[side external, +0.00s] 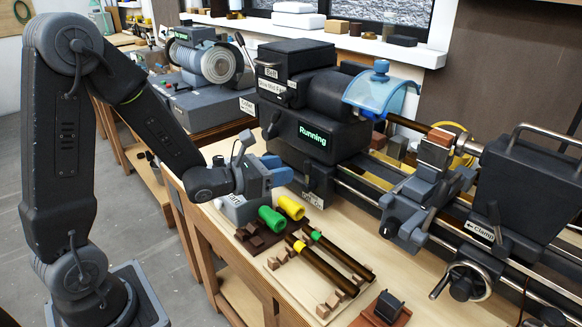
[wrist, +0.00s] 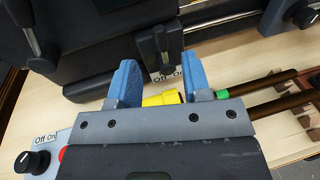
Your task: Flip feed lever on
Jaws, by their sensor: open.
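The lathe headstock (side external: 318,130) has a lit "Running" display. A small upright lever (wrist: 160,42), which seems to be the feed lever, sits in a dark housing on its front, above an "Off On" label (wrist: 157,75) partly covered by a finger. In the side view the lever area (side external: 312,172) is low on the headstock front, its label below. I cannot tell which way the lever is set. My gripper (side external: 276,170) is open and empty, with blue fingers; it is left of the lever and apart from it. In the wrist view my gripper (wrist: 159,80) points toward the lever.
A control box (side external: 240,208) with an "Off On" knob (wrist: 27,160) is beneath my wrist. Yellow (side external: 291,207) and green (side external: 271,219) cylinders and dark rods (side external: 322,265) on wooden blocks lie on the bench in front. The carriage (side external: 425,195) stands to the right.

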